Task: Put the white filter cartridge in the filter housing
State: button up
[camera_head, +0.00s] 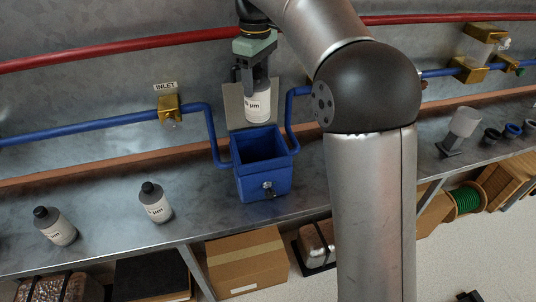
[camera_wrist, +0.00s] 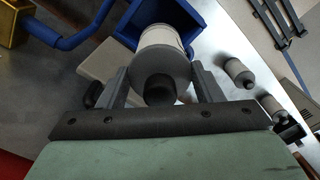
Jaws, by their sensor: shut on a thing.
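The white filter cartridge (camera_head: 258,108) has a printed label and hangs upright in my gripper (camera_head: 257,88). In the wrist view the cartridge (camera_wrist: 163,45) shows its grey shoulder and dark cap between the two fingers of my gripper (camera_wrist: 160,72). My gripper is shut on its upper end. The filter housing (camera_head: 263,184) is a blue open-topped box on the metal shelf. The housing (camera_wrist: 197,27) also shows behind the cartridge in the wrist view. Its inner floor is hidden.
Two similar cartridges with dark caps, one nearer (camera_head: 155,203) and one farther left (camera_head: 55,227), stand on the shelf (camera_head: 105,215). Blue pipes (camera_head: 212,135) flank the housing. A grey plate (camera_head: 234,105) stands behind it. A brass block (camera_head: 169,110) sits under the INLET sign.

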aim_at(259, 117)
notch_tip(259, 117, down, 24)
jog(key=shift+r, duration=0.2)
jog(key=shift+f, duration=0.1)
jog(key=shift+f, duration=0.15)
jog(key=o, duration=1.3)
notch_tip(259, 117, up, 13)
jog(key=shift+f, duration=0.2)
